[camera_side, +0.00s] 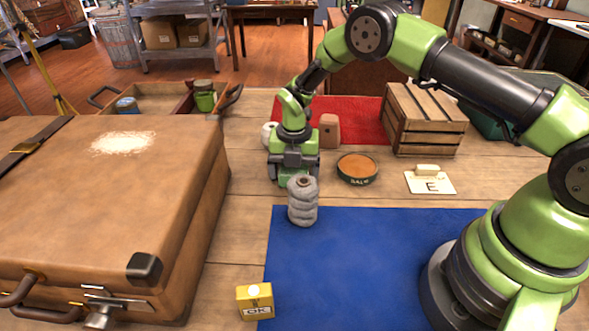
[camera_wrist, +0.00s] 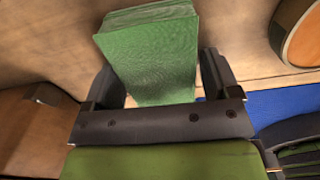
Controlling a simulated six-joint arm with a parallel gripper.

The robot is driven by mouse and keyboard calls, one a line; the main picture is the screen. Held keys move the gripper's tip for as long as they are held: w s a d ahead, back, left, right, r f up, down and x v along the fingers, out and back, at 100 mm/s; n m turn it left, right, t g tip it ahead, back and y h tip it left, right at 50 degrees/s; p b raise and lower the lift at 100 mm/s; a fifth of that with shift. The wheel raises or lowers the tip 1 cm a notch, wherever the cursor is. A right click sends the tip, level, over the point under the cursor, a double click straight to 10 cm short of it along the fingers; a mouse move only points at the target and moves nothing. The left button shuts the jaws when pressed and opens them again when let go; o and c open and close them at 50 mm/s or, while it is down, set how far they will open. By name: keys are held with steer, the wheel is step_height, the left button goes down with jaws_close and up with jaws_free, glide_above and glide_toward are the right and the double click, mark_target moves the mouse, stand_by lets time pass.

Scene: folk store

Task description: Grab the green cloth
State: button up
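The green cloth (camera_wrist: 155,60) is a folded stack with layered edges, lying on the wooden table in the wrist view. My gripper (camera_wrist: 160,78) has its two dark fingers apart, one on each side of the cloth's near part, with narrow gaps beside it. In the side view my gripper (camera_side: 293,176) points down low over the table, behind a grey yarn spool. The cloth cannot be told apart from my green gripper there.
The grey yarn spool (camera_side: 303,203) stands close in front of my gripper. A round SALE tin (camera_side: 357,169), a card marked E (camera_side: 430,182) and a wooden crate (camera_side: 424,119) are to the right. A large brown suitcase (camera_side: 110,200) fills the left. The blue mat (camera_side: 360,265) is mostly clear.

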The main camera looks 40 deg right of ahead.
steer(key=c, duration=0.7)
steer(key=shift+o, duration=0.2)
steer(key=shift+r, duration=0.1)
